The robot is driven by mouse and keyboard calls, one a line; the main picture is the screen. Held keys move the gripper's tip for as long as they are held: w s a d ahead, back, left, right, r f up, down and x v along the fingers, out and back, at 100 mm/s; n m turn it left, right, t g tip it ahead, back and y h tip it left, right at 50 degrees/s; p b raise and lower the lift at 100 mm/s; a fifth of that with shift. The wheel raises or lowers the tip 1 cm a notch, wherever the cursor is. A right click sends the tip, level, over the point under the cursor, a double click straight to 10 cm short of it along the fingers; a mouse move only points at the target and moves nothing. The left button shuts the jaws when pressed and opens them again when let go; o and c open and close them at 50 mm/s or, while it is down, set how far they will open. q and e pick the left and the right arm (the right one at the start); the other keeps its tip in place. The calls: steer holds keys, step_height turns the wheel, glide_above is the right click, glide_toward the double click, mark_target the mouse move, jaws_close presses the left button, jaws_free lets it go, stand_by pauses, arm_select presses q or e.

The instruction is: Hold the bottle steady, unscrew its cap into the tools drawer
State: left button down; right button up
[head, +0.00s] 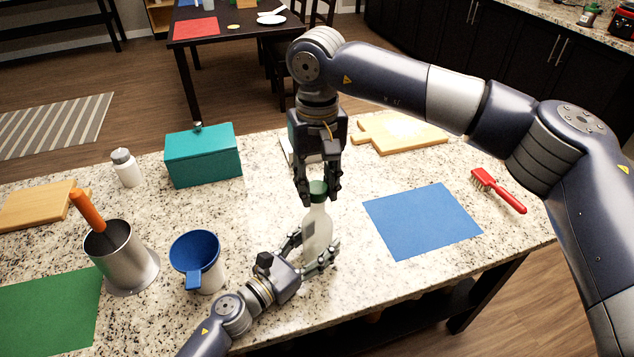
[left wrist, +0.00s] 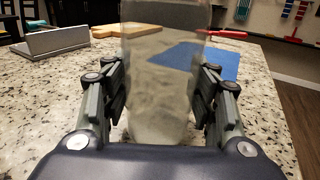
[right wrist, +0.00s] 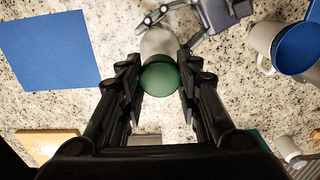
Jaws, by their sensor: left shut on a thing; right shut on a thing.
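A clear, pale bottle (head: 317,226) with a green cap (head: 318,187) stands upright on the granite counter. My left gripper (head: 313,252) is shut around the bottle's lower body, and in the left wrist view the bottle (left wrist: 160,92) fills the space between the fingers. My right gripper (head: 319,194) comes down from above and is shut on the green cap. In the right wrist view the cap (right wrist: 160,80) sits between both fingertips, over the bottle's shoulder (right wrist: 158,43). The cap is on the bottle's top. I cannot make out a tools drawer.
A teal box (head: 203,158) and a white jar (head: 126,168) stand at the back left. A metal pot (head: 125,262) with an orange-handled tool and a blue-topped cup (head: 200,270) stand left. A blue mat (head: 422,220) and red brush (head: 500,191) lie right, a cutting board (head: 400,133) behind.

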mark_target(317, 187)
steer(key=shift+r, duration=0.15)
steer(key=shift+r, duration=0.95)
steer(key=shift+r, duration=2.05)
arm_select(q)
steer(key=c, duration=0.6)
jaws_free()
steer(key=shift+o, duration=0.2)
